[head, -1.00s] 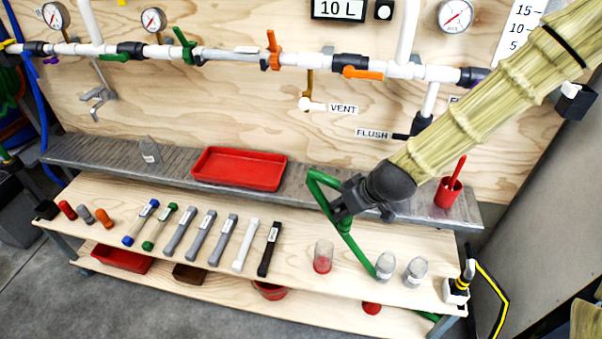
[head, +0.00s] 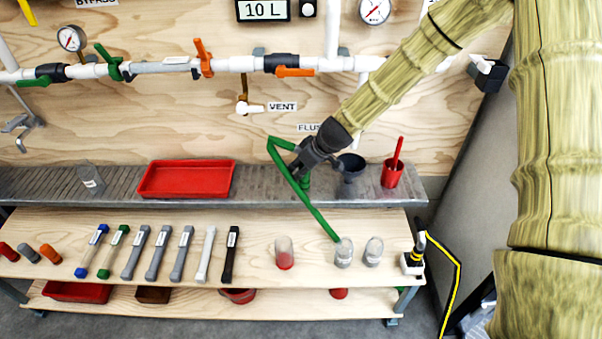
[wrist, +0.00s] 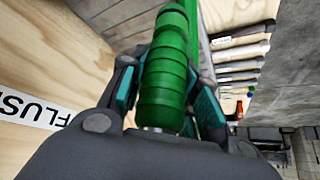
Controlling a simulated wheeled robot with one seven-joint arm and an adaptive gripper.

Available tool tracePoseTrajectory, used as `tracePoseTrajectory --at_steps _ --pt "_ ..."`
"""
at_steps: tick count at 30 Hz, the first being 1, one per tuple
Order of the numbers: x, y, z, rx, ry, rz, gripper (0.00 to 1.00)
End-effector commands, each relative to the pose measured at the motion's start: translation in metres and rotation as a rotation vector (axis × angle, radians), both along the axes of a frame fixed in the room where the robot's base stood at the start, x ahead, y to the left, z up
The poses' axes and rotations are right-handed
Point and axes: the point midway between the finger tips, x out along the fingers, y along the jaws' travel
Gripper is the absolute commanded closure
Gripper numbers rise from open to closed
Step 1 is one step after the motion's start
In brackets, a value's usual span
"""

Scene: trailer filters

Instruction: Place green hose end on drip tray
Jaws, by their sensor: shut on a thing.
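My gripper (head: 304,170) is shut on the green hose end (wrist: 165,75), a ribbed green piece between the fingers in the wrist view. In the head view, the green hose (head: 318,217) loops up left of my gripper and runs down to the wooden bench by a clear bottle. The held end points down in front of the metal shelf; whether it touches the shelf cannot be told. A shallow, empty red tray (head: 187,180), which looks like the drip tray, lies on the shelf to the left of my gripper, apart from it.
The metal shelf (head: 262,187) is clear between the tray and my gripper. A dark cup (head: 351,170) and a red cup (head: 392,175) stand to its right. Clear bottles (head: 344,252) and several tubes stand or lie on the bench below. A piped panel rises behind.

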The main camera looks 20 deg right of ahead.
Motion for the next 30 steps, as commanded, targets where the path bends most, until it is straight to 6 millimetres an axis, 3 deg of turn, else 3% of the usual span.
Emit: tracePoseTrajectory --at_steps 3,13,28,29,30 --pt "0.010 -0.004 0.000 0.000 -0.001 -0.002 1.00" --pt "0.008 -0.004 -0.033 0.002 0.001 -0.001 1.00" --pt "0.008 -0.003 -0.039 0.000 -0.001 -0.001 1.00" --pt "0.008 -0.003 -0.038 0.000 -0.001 -0.001 0.63" --pt "0.008 -0.003 -0.038 0.000 0.000 -0.001 0.56"
